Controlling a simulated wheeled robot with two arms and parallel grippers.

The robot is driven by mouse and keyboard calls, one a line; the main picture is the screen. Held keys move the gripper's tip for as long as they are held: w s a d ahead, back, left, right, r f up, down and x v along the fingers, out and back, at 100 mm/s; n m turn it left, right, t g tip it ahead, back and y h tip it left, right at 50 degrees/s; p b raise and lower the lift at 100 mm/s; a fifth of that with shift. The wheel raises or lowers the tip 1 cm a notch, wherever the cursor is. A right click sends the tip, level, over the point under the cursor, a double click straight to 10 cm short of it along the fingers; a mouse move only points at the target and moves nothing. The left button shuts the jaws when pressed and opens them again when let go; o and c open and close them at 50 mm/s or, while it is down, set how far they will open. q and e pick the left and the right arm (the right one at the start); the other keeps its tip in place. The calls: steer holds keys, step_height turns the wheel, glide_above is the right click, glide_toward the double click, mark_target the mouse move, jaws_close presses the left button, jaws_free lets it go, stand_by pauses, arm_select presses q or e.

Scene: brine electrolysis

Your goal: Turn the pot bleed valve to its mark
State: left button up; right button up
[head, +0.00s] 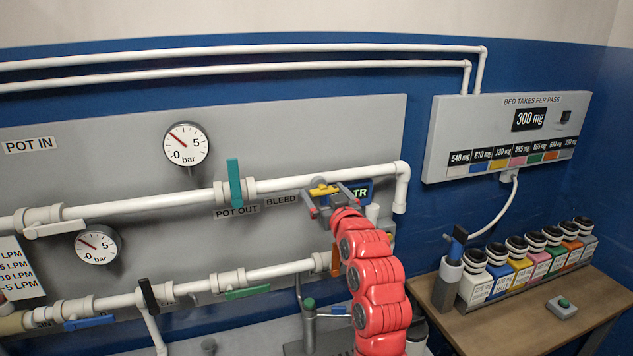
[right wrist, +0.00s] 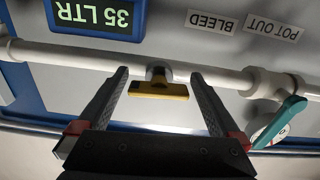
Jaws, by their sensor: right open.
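The pot bleed valve has a yellow handle (head: 323,190) on the white upper pipe, by the BLEED label (head: 281,200). In the right wrist view the yellow handle (right wrist: 158,90) lies roughly along the pipe. My right gripper (head: 329,197) is open at the valve. In the right wrist view its fingers (right wrist: 158,78) stand on either side of the handle, with gaps showing on both sides. No valve mark can be made out. My left gripper is not in view.
A teal valve handle (head: 235,183) stands upright left of the bleed valve, by the POT OUT label (head: 237,211). A display (right wrist: 97,15) reading 35 LTR is close by. Several bottles (head: 497,262) stand on a wooden table (head: 515,328) at right.

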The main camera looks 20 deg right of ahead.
steer(key=shift+w, duration=0.2)
steer(key=shift+s+r, duration=0.15)
steer(key=shift+s, duration=0.15)
steer(key=shift+s+r, duration=0.1)
steer(key=shift+s, duration=0.05)
steer(key=shift+c, duration=0.9)
steer(key=c, duration=0.9)
steer(key=shift+f+b, duration=0.35)
steer(key=shift+b, duration=0.65)
steer(key=shift+c, duration=0.3)
steer(key=shift+r+m, duration=0.15)
steer(key=shift+m, duration=0.25)
steer(key=shift+r, duration=0.1)
steer(key=o, duration=1)
steer(key=shift+c, duration=0.2)
steer(key=shift+o, duration=0.9)
steer(key=shift+w, duration=0.2)
steer(key=shift+s, duration=0.1)
